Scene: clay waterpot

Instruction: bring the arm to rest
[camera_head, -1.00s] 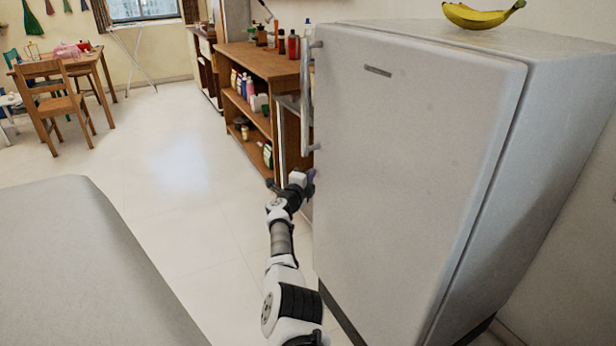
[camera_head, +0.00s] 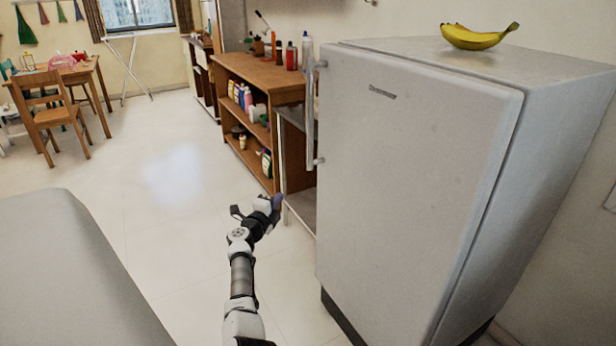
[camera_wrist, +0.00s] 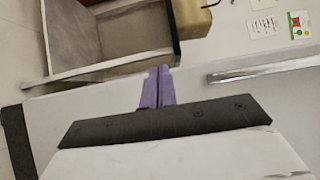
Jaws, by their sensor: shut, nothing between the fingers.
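My gripper (camera_wrist: 157,86) shows in the wrist view as two purple fingers pressed together, with nothing between them. In the head view my gripper (camera_head: 277,203) is at the end of my arm, over the floor to the left of the fridge. In that view it appears apart from the fridge and below the shelf unit. My arm reaches up from the bottom of the head view and is bent at the wrist.
A white fridge (camera_head: 420,170) with a closed door and bananas (camera_head: 478,37) on top stands at right. A wooden shelf (camera_head: 250,110) with bottles is behind my gripper. A grey rounded surface (camera_head: 70,270) is at left. The floor (camera_head: 170,215) between is clear.

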